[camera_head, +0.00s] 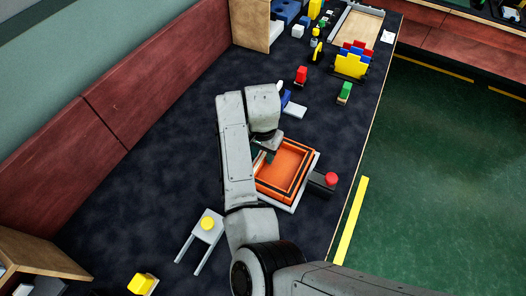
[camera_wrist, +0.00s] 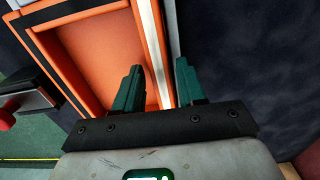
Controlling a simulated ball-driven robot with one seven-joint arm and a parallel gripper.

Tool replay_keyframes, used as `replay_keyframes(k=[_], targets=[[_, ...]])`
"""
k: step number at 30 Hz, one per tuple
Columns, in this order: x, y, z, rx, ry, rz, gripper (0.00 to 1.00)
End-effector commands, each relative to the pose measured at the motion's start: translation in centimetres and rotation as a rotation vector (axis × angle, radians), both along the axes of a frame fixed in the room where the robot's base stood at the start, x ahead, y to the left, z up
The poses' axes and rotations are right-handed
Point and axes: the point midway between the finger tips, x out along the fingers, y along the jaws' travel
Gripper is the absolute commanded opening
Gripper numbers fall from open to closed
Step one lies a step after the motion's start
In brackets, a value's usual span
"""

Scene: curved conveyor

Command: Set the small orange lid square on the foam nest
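The orange lid (camera_head: 290,160) looks like a shallow open tray with a dark line around its rim. It lies on a light-grey base (camera_head: 292,208), apparently the foam nest, whose edge shows along the front and right. My gripper (camera_head: 264,157) is down at the lid's left side, partly hidden by my arm. In the wrist view, my gripper (camera_wrist: 159,85) has its green fingers apart, straddling a side wall of the orange lid (camera_wrist: 95,55). One finger is inside the lid and the other outside. A gap seems to show beside the wall; firm contact is not visible.
A dark box with a red button (camera_head: 331,179) stands close right of the base. A grey stand with a yellow top (camera_head: 208,223) is at lower left. The table's right edge is near.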

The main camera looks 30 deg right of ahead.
Motion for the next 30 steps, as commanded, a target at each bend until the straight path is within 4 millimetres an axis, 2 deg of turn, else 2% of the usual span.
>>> replay_keyframes(k=[3, 9, 14, 24, 30], targets=[[0.0, 0.0, 0.0, 0.000, 0.000, 0.000, 0.48], [0.0, 0.0, 0.1, 0.000, 0.000, 0.000, 0.48], [0.1, 0.0, 1.2, -0.001, -0.003, 0.000, 0.48], [0.1, 0.0, 7.8, -0.001, -0.004, -0.002, 0.48], [0.1, 0.0, 10.9, 0.000, -0.002, -0.001, 0.48]])
